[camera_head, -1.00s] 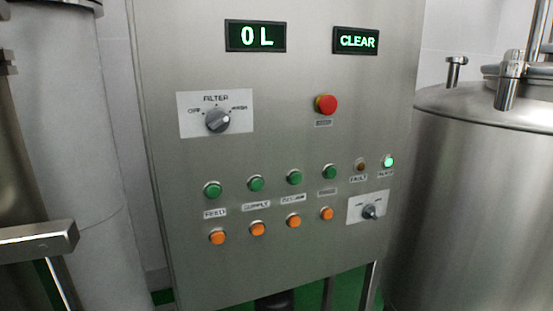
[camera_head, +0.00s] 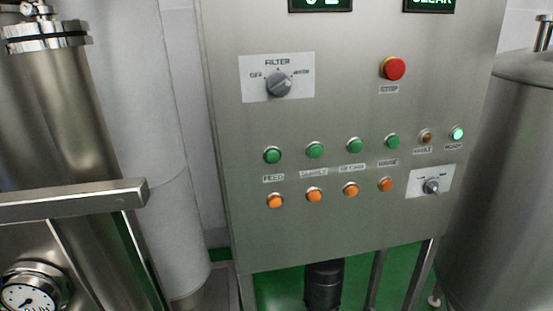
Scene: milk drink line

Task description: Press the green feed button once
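The green feed button (camera_head: 272,155) is a round green button with a metal rim on the grey steel control panel (camera_head: 240,225). It is the leftmost of the green buttons, above a small label that reads FEED. An orange button (camera_head: 275,201) sits just below that label. Nothing covers the feed button. My gripper is not in view, so its distance from the button and its state do not show.
The panel also has a filter knob (camera_head: 279,84), a red stop button (camera_head: 393,68), more green and orange buttons and a small knob (camera_head: 431,186). A metal bar (camera_head: 75,200) juts in at the left. A steel tank (camera_head: 510,180) stands at the right.

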